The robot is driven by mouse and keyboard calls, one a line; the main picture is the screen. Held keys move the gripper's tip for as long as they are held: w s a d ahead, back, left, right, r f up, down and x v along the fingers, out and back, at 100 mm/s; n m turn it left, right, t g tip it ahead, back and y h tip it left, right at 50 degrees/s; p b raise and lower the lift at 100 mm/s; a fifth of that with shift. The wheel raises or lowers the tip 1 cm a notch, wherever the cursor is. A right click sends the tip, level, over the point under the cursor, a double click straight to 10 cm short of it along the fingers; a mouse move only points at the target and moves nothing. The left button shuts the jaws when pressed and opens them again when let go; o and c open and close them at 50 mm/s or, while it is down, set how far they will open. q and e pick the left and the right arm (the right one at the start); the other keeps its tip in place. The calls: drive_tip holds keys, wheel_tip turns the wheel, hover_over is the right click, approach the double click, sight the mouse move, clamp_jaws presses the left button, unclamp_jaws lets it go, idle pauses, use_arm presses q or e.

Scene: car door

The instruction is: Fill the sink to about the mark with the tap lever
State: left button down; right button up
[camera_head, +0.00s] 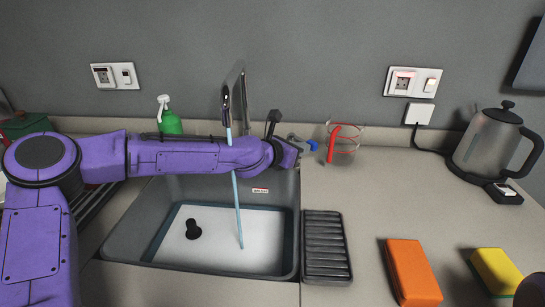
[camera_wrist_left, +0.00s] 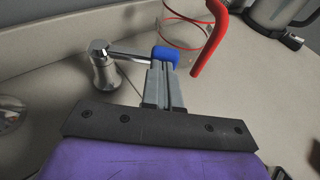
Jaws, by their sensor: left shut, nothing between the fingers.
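The sink (camera_head: 292,222) is a dark grey basin with a black plug-like piece (camera_head: 193,229) on its pale bottom. A thin blue water stream runs from the tall tap (camera_head: 239,88) into it. A small white and red mark label (camera_head: 260,190) is on the back inner wall, above the pale area; the exact water level is hard to tell. The tap lever (camera_wrist_left: 126,54) is a chrome rod on a round base, with a blue end (camera_head: 312,145), also in the wrist view (camera_wrist_left: 166,54). My left gripper (camera_wrist_left: 163,66) is shut and empty, its tips right at the blue end; contact is unclear.
A clear jug with a red handle (camera_head: 334,143) stands just beyond the lever. A green spray bottle (camera_head: 169,118) is behind my left arm. A black ridged rack (camera_head: 326,247), orange block (camera_head: 412,272), yellow sponge (camera_head: 496,271) and kettle (camera_head: 487,143) are at right. The counter middle-right is clear.

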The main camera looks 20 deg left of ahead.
use_arm(q)
drive_tip(key=shift+w+d, duration=0.8)
